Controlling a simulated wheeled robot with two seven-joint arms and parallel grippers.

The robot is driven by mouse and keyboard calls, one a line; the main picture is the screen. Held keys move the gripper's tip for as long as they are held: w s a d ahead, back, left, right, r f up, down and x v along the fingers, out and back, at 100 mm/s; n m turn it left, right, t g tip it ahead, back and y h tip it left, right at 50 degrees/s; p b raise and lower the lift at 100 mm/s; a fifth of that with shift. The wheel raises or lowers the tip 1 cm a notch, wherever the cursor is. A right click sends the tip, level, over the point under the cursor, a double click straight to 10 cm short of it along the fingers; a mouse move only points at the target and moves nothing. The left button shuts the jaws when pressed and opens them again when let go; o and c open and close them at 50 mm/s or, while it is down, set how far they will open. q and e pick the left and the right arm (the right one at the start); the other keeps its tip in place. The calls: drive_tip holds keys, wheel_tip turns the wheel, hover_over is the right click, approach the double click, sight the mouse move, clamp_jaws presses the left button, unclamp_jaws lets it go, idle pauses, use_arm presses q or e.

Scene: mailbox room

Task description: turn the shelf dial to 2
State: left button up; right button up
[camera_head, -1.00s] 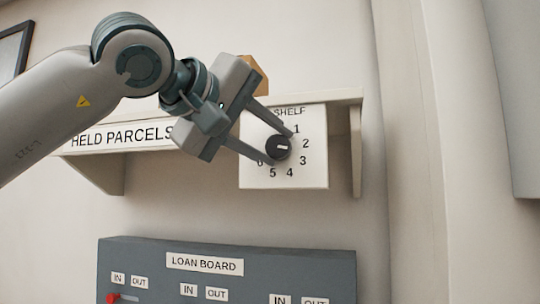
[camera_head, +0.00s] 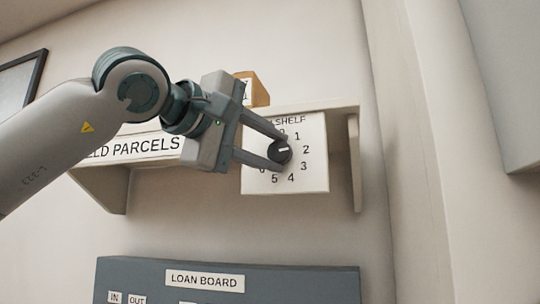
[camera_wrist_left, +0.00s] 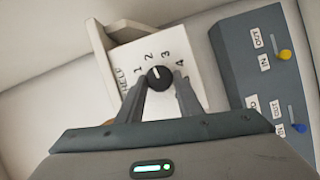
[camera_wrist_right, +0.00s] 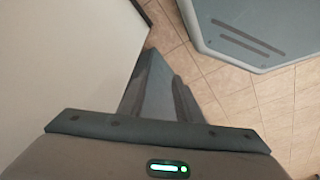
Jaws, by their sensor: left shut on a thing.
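The shelf dial is a black round knob (camera_head: 280,152) with a white mark, on a white plate (camera_head: 312,180) numbered around it and headed SHELF. In the head view the mark points right, roughly at the 2; the knob also shows in the left wrist view (camera_wrist_left: 160,78), its mark pointing up-left toward the 2. My left gripper (camera_head: 281,151) is shut on the knob, one finger on either side. The fingers hide part of the plate's left side. My right gripper (camera_wrist_right: 165,75) shows only in the right wrist view, its fingers together and empty.
The plate is fixed to the front of a shelf (camera_head: 341,116) labelled HELD PARCELS, with a brown box (camera_head: 260,91) on top. A grey LOAN BOARD (camera_head: 130,270) is below. A wall corner rises at right. A grey-topped surface (camera_wrist_right: 240,30) and tiled floor show near my right gripper.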

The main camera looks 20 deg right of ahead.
drive_tip(key=shift+r, duration=0.35)
use_arm(q)
drive_tip(key=o, duration=1)
drive_tip(key=shift+o, duration=0.2)
drive_tip(key=shift+a, duration=0.15)
drive_tip(key=shift+s+a, duration=0.3)
drive_tip(key=shift+a, duration=0.2)
drive_tip(key=b+v, duration=0.2)
drive_tip(key=v, duration=1.4)
use_arm(e)
drive_tip(key=a+r, duration=0.1)
drive_tip(key=r+t, duration=0.1)
drive_tip(key=shift+w+a+r+y, duration=0.3)
drive_tip(key=shift+w+a, duration=0.05)
